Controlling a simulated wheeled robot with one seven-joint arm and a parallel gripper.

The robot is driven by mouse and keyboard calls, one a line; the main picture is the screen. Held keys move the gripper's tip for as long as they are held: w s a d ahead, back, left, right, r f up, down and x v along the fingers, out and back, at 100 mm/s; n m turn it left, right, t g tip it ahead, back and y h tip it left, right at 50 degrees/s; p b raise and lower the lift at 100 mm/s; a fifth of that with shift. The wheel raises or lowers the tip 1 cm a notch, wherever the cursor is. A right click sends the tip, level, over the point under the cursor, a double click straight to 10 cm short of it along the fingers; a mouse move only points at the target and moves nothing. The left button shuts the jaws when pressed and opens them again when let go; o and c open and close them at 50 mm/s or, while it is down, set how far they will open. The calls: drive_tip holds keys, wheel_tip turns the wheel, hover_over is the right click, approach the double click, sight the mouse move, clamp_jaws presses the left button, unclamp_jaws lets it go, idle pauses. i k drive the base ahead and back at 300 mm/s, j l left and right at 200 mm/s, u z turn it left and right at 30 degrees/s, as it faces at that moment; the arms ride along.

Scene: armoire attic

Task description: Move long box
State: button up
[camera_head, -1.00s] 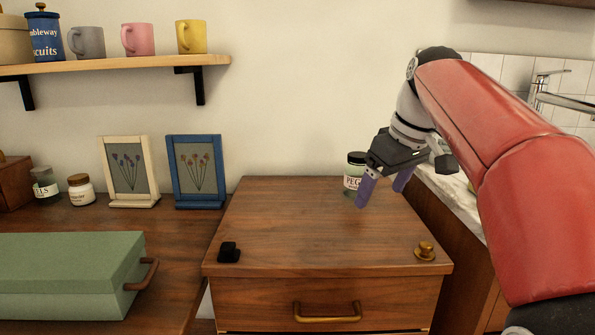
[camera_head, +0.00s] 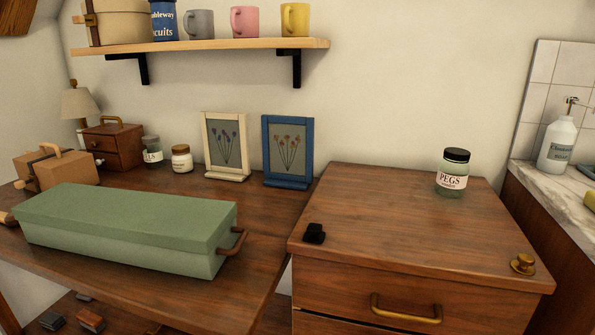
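The long box (camera_head: 125,236) is green, with a lid and a brown handle (camera_head: 233,243) on its right end. It lies on the wooden table at the left of the head view, and a wooden handle end (camera_head: 8,218) shows at its left. My gripper and arm are out of view now, so the state of the gripper cannot be seen.
A drawer cabinet (camera_head: 420,225) stands right of the table, bearing a jar of pegs (camera_head: 453,173), a black block (camera_head: 314,233) and a brass knob (camera_head: 523,264). Two picture frames (camera_head: 288,150), jars, a small chest (camera_head: 113,145) and brown boxes (camera_head: 57,170) stand behind the long box.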

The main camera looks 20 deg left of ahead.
sight(184, 236)
drive_tip(key=u, duration=1.95)
drive_tip(key=i+j+z, duration=0.1)
drive_tip(key=j, duration=0.3)
drive_tip(key=i+j+z, duration=0.1)
drive_tip(key=j, duration=0.3)
drive_tip(key=i+j+z, duration=0.15)
drive_tip(key=j, duration=0.3)
drive_tip(key=i+j+z, duration=0.1)
drive_tip(key=i+j, duration=0.15)
drive_tip(key=j, duration=0.15)
